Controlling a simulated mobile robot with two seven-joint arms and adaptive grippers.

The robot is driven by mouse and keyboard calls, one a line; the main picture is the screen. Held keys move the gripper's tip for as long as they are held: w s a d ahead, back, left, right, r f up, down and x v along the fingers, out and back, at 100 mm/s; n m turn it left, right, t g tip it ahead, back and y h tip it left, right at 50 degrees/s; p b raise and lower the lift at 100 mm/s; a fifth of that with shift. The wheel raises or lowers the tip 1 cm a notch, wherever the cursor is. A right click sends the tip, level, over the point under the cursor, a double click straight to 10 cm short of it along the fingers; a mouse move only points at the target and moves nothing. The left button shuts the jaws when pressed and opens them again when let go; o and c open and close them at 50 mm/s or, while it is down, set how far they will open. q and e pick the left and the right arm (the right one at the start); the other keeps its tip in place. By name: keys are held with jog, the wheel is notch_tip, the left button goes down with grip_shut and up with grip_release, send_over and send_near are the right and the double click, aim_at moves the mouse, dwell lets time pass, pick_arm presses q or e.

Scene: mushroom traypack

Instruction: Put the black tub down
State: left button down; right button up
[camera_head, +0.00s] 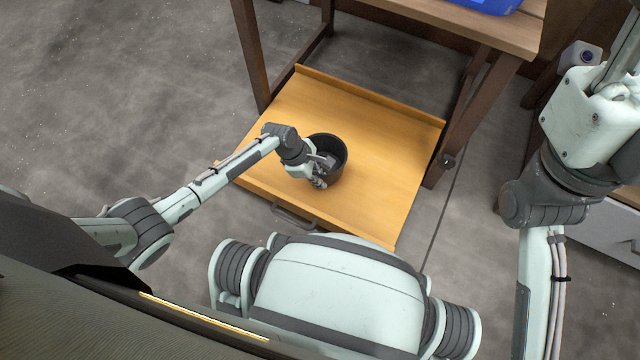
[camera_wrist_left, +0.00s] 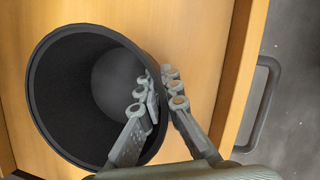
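The black tub (camera_head: 334,150) is a round, empty-looking, open-topped pot, upright on or just above the wooden drawer board (camera_head: 385,150). I cannot tell whether its base touches the board. My left gripper (camera_head: 324,172) is at the tub's near rim. In the left wrist view the tub (camera_wrist_left: 60,95) fills the left side. There the left gripper's fingers (camera_wrist_left: 163,90) straddle the tub's wall, one inside and one outside, closed on the rim. My right arm shows at the right of the head view, but its gripper is out of the picture.
The board has a raised back lip and a dark front handle (camera_head: 294,216). It lies beneath a wooden table (camera_head: 500,28) with dark legs, which carries a blue container (camera_head: 485,4). The board is bare around the tub, with most room to the right.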

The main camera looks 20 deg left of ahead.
pick_arm(q)
jog(key=shift+f, duration=0.85)
jog(key=shift+f, duration=0.2)
jog(key=c, duration=1.7)
grip_release()
jog(key=shift+r, duration=0.1)
